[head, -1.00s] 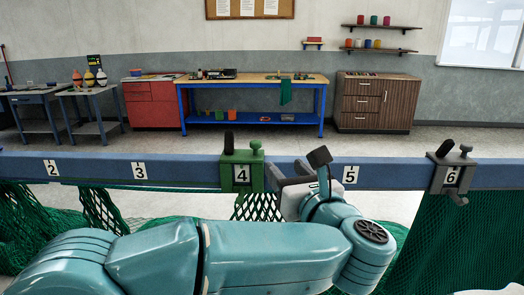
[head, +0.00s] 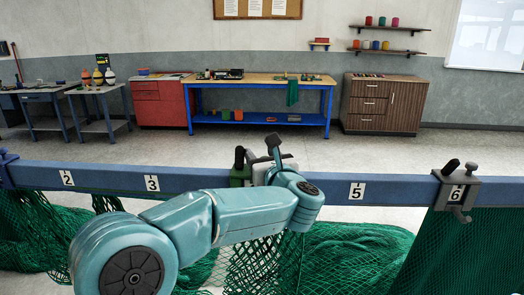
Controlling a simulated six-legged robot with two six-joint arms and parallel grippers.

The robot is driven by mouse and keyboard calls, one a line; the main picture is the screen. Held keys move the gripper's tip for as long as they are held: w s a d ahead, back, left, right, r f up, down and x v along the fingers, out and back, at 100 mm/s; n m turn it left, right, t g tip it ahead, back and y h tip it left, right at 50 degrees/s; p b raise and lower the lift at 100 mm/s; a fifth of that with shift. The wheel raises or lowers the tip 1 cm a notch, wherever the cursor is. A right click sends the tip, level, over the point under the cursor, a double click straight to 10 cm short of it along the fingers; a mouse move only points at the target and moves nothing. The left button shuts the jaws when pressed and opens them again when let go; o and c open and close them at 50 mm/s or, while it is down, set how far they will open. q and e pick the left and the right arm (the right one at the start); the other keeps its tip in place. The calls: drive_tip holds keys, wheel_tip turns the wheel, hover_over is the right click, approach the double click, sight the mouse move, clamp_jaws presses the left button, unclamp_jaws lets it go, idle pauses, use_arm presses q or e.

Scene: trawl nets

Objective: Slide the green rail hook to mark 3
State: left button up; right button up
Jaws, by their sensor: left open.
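The green rail hook (head: 238,176), with a black knob on top, sits on the blue rail (head: 110,179) between marks 3 and 5, partly hidden by my left arm. My left gripper (head: 270,160) is open, close against the right side of the hook; I cannot tell whether its fingers are around it. The mark 3 plate (head: 152,183) shows clearly on the rail to the left of the hook. Mark 4 is hidden. My right gripper is not in view.
A dark grey hook (head: 457,188) sits at mark 6. A blue hook (head: 6,168) is at the rail's far left. Green netting (head: 350,250) hangs below the rail. The rail between the green hook and mark 3 is clear. Workbenches stand far behind.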

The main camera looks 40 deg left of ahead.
use_arm(q)
drive_tip(key=shift+w+d, duration=0.1)
drive_tip(key=shift+w, duration=0.1)
clamp_jaws()
drive_tip(key=shift+s+a+f, duration=0.1)
drive_tip(key=shift+a, duration=0.15)
drive_tip(key=s+a+b, duration=0.2)
drive_tip(key=a, duration=0.1)
drive_tip(key=s+a+b, duration=0.2)
drive_tip(key=a+b, duration=0.1)
drive_tip(key=s+a+b, duration=0.2)
drive_tip(key=a+b, duration=0.1)
drive_tip(key=a, duration=0.1)
drive_tip(key=shift+s+a+f, duration=0.1)
drive_tip(key=shift+s+f, duration=0.05)
drive_tip(key=shift+s, duration=0.1)
drive_tip(key=s+a+b, duration=0.1)
drive_tip(key=s+a, duration=0.1)
drive_tip(key=a, duration=0.1)
drive_tip(key=s+a+b, duration=0.1)
drive_tip(key=s+a, duration=0.1)
drive_tip(key=a, duration=0.2)
drive_tip(key=s+a+r+b, duration=0.1)
drive_tip(key=s+a, duration=0.1)
drive_tip(key=a, duration=0.2)
drive_tip(key=shift+s, duration=0.35)
unclamp_jaws()
drive_tip(key=shift+d, duration=0.1)
drive_tip(key=shift+d+f, duration=0.1)
